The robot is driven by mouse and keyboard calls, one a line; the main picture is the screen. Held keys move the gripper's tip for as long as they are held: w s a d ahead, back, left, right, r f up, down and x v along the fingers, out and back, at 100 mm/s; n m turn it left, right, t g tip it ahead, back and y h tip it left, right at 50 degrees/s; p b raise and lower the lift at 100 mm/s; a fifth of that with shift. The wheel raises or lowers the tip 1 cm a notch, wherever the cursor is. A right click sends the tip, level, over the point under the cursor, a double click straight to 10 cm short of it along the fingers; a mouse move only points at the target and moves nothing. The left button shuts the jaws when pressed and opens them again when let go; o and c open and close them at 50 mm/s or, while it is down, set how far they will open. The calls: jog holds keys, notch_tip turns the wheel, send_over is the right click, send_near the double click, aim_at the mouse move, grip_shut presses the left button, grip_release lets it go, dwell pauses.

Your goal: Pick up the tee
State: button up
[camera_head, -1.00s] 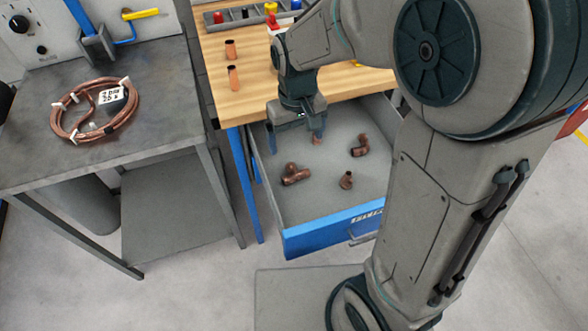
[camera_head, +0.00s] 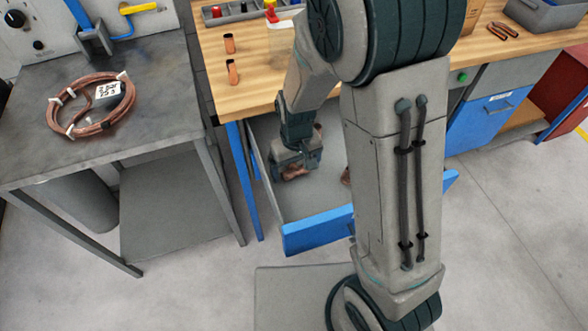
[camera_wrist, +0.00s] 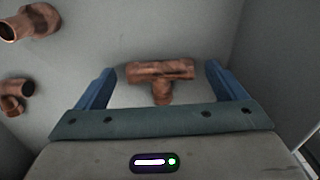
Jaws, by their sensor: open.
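The copper tee (camera_wrist: 160,72) lies on the drawer floor. In the wrist view its crossbar runs left to right and its stem points towards my gripper. My gripper (camera_wrist: 161,85) is open, with one blue finger on each side of the tee. I cannot tell the remaining height above the drawer floor. In the head view my gripper (camera_head: 296,170) is down inside the open drawer, over the tee (camera_head: 294,173), which is mostly hidden behind it.
The open drawer has a blue front (camera_head: 318,228). Other copper fittings lie in it, such as an elbow (camera_wrist: 30,22) at the wrist view's upper left. The wooden bench (camera_head: 250,88) is above the drawer. A coil of copper tube (camera_head: 90,105) lies on the grey table.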

jog(key=shift+f, duration=0.15)
jog(key=c, duration=1.1)
